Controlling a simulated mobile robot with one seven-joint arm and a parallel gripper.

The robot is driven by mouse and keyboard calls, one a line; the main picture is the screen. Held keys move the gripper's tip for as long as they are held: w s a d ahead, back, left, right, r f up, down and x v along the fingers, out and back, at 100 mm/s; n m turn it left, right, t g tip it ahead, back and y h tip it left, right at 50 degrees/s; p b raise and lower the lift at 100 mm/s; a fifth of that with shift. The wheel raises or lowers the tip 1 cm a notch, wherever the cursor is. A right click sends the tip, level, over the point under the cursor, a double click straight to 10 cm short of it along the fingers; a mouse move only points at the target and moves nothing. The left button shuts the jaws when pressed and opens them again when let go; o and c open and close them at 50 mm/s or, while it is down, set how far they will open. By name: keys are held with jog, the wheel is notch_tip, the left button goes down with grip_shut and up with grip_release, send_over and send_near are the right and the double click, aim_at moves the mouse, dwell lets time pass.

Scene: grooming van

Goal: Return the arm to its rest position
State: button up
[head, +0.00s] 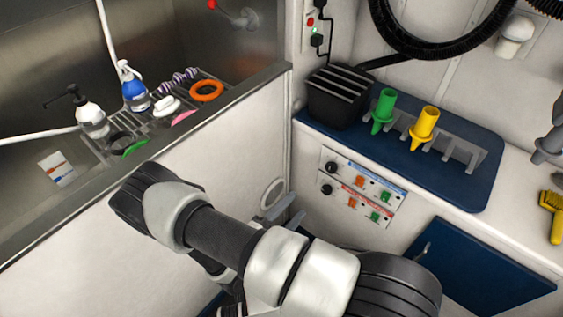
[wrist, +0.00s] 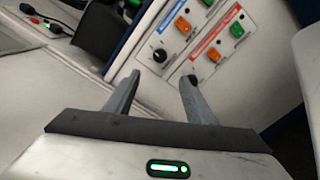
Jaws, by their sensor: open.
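My gripper (wrist: 162,82) is open in the wrist view, with two grey fingers apart and nothing between them. The switch panel (wrist: 200,40) with orange and green switches shows beyond the fingertips. In the head view my grey and white arm reaches from the bottom edge up to the left and bends back down. My gripper's fingers (head: 286,214) show behind the arm, low beside the tub's outer wall and left of the switch panel (head: 362,190). Part of the gripper is hidden by the arm.
A steel tub (head: 40,225) at left holds a rack with bottles and an orange ring (head: 206,90). A blue mat (head: 470,200) on the counter carries a black box (head: 338,97), a green nozzle (head: 383,110) and a yellow nozzle (head: 424,127). A yellow brush (head: 552,215) lies at right.

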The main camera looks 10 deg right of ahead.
jog(key=s+r+m+g+y+p, duration=0.1)
jog(key=s+r+m+y+p, duration=0.3)
jog(key=r, duration=1.6)
jog(key=s+r+m+g+y+p, duration=0.2)
jog(key=r+p, duration=0.6)
jog(key=r, duration=1.1)
jog(key=s+r+m+g+y+p, duration=0.2)
jog(key=s+r+m+y+p, duration=0.4)
jog(key=r, duration=1.4)
jog(key=shift+r+m+y+p, duration=0.35)
jog(key=shift+m+y+p, duration=0.2)
jog(key=shift+m+y, duration=0.4)
jog(key=shift+d, duration=0.1)
